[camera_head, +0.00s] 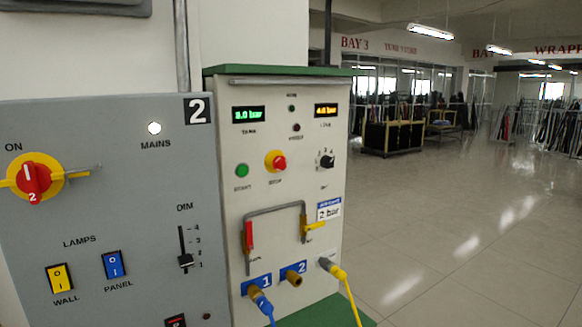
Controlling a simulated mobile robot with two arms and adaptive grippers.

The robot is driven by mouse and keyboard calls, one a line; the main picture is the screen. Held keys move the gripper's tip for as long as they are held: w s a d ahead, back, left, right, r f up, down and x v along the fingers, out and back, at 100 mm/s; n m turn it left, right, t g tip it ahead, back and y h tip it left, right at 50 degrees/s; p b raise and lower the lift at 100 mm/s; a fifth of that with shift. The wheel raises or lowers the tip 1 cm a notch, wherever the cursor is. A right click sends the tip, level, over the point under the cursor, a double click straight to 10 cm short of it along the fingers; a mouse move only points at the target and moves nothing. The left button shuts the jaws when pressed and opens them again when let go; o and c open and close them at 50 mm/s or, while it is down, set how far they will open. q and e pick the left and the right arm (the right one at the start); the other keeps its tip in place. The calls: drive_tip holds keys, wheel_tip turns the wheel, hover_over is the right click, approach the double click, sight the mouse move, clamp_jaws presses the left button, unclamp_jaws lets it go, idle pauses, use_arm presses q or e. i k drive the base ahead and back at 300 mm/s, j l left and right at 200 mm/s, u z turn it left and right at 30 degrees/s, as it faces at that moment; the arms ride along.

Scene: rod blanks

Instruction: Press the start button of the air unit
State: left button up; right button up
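The air unit (288,205) is a cream cabinet with a green top, in the middle of the head view. Its green start button (242,170) sits on the left of the front panel, with a label below it. The red stop button (277,162) on a yellow ring is just to its right. Two displays are lit, a green one (249,114) reading about 8.0 bar and an orange one (326,110) reading about 4.0 bar. Neither gripper shows in the view.
A grey control panel (110,230) marked 2 stands close on the left, with a red rotary switch (34,181) and a slider (185,262). A blue hose (264,305) and a yellow hose (347,292) hang from the unit's lower front. The floor (460,220) to the right is clear.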

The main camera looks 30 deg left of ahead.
sight(242, 170)
drive_tip(key=u, duration=1.25)
